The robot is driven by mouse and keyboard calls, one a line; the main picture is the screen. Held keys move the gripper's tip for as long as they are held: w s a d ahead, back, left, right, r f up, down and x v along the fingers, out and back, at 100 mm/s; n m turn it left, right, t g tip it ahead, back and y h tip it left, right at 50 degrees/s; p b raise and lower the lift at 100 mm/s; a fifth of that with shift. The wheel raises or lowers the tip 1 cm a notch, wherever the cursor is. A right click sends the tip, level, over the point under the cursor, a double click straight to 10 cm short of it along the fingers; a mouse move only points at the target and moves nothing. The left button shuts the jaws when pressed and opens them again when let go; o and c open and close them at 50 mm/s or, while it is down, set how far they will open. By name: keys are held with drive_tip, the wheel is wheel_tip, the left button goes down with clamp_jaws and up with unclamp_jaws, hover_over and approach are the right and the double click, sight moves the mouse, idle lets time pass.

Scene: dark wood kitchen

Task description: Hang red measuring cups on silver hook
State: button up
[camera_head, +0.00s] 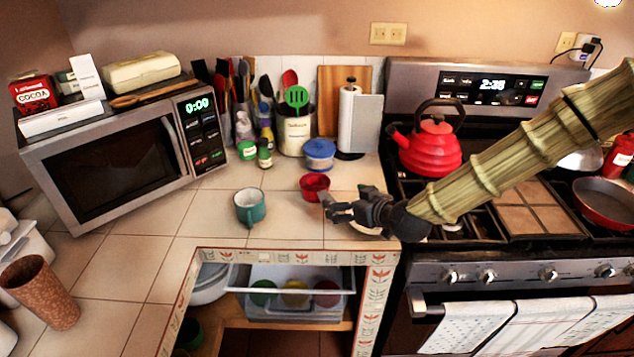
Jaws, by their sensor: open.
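A small red cup (314,187), likely the red measuring cups, sits on the tiled counter left of the stove. Whether it is one cup or a nested set cannot be told. My gripper (328,206) is open and empty, low over the counter's front part. Its fingers point left, just in front of and below the red cup in the picture. Whether the fingers touch the cup is unclear. I cannot make out a silver hook in this view.
A teal mug (250,207) stands left of my gripper. Behind are a blue-lidded container (320,154), a utensil crock (296,133) and a paper towel holder (352,120). A red kettle (430,148) is on the stove. An open drawer (295,300) lies below the counter edge.

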sight(325, 191)
drive_tip(key=shift+w+a+f, duration=0.1)
drive_tip(key=shift+w+a, duration=0.15)
drive_tip(key=shift+w, duration=0.7)
drive_tip(key=shift+w+a+f+p, duration=0.25)
drive_tip(key=shift+w+a+p, duration=0.15)
drive_tip(key=shift+w+a, duration=0.1)
drive_tip(key=x, duration=0.2)
drive_tip(key=shift+w+f, duration=0.2)
drive_tip(key=shift+w, duration=0.1)
drive_tip(key=shift+w+a+f+p, duration=0.15)
drive_tip(key=shift+w+a+p, duration=0.35)
drive_tip(key=shift+p, duration=0.2)
drive_tip(key=p+x, duration=0.1)
drive_tip(key=x, duration=0.2)
drive_tip(key=shift+a, duration=0.15)
drive_tip(key=shift+w+a+f+p, duration=0.15)
drive_tip(key=shift+w+f+p, duration=0.15)
drive_tip(key=shift+w, duration=0.1)
drive_tip(key=shift+r, duration=0.1)
clamp_jaws()
